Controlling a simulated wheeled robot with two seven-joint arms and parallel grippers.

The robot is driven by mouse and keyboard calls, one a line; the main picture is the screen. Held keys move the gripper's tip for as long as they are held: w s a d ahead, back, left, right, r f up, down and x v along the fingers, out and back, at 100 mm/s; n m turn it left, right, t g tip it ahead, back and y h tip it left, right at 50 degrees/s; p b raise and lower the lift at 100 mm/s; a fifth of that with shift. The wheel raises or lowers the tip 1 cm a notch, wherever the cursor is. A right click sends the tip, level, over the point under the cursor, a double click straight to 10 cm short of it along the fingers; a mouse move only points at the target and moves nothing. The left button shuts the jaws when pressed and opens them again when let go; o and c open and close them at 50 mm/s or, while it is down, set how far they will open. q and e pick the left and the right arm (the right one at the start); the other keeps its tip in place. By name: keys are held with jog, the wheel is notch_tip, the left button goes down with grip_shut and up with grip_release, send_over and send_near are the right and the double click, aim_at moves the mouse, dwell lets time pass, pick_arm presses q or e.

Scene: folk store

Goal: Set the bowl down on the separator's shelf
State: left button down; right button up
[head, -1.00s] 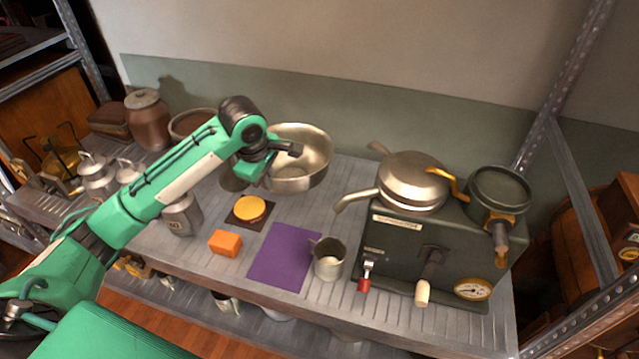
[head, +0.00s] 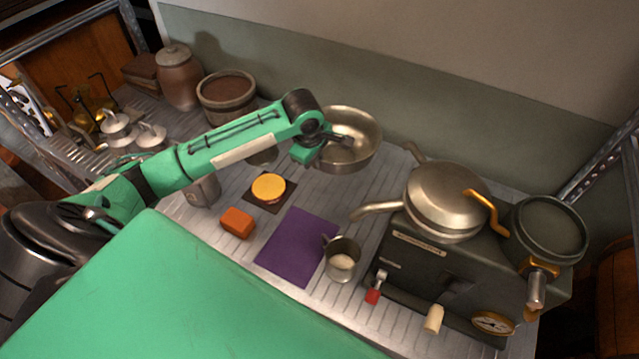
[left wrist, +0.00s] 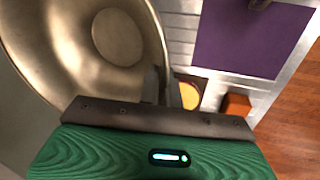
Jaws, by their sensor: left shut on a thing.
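A shiny metal bowl (head: 352,132) is held by its left rim in my left gripper (head: 330,143), which is shut on it. The bowl is over the back of the shelf, left of the separator, tilted somewhat in the head view. In the left wrist view the bowl (left wrist: 62,52) fills the upper left and the gripper (left wrist: 160,88) pinches its wall. The separator (head: 455,265) is a dark green box with a domed metal vessel with spouts (head: 447,197) on top. The metal shelf (head: 305,195) runs beneath. My right gripper is out of view.
A purple mat (head: 296,247), a metal cup (head: 342,262), an orange block (head: 237,222) and a yellow disc (head: 268,187) on a dark square lie in front. A brown tub (head: 227,98) and jar (head: 178,78) stand back left.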

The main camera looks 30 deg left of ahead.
pick_arm(q)
jog(key=shift+s+f+p+x, duration=0.1)
jog(key=shift+s+x, duration=0.3)
jog(key=shift+x, duration=1.35)
jog(key=shift+s+f+p+x, duration=0.15)
jog(key=shift+s+x, duration=0.3)
jog(key=shift+x, duration=1.3)
jog(key=shift+s+f+p+x, duration=0.1)
jog(key=shift+s+x, duration=0.3)
jog(key=shift+x, duration=1.35)
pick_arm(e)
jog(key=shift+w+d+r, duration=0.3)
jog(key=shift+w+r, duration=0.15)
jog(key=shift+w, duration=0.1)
pick_arm(q)
jog(key=c, duration=1.6)
grip_release()
jog(key=shift+f, duration=0.15)
jog(key=shift+a, duration=0.1)
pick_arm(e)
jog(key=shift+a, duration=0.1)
pick_arm(q)
jog(key=shift+r, duration=0.2)
jog(key=v, duration=1.2)
jog(key=shift+b, duration=0.35)
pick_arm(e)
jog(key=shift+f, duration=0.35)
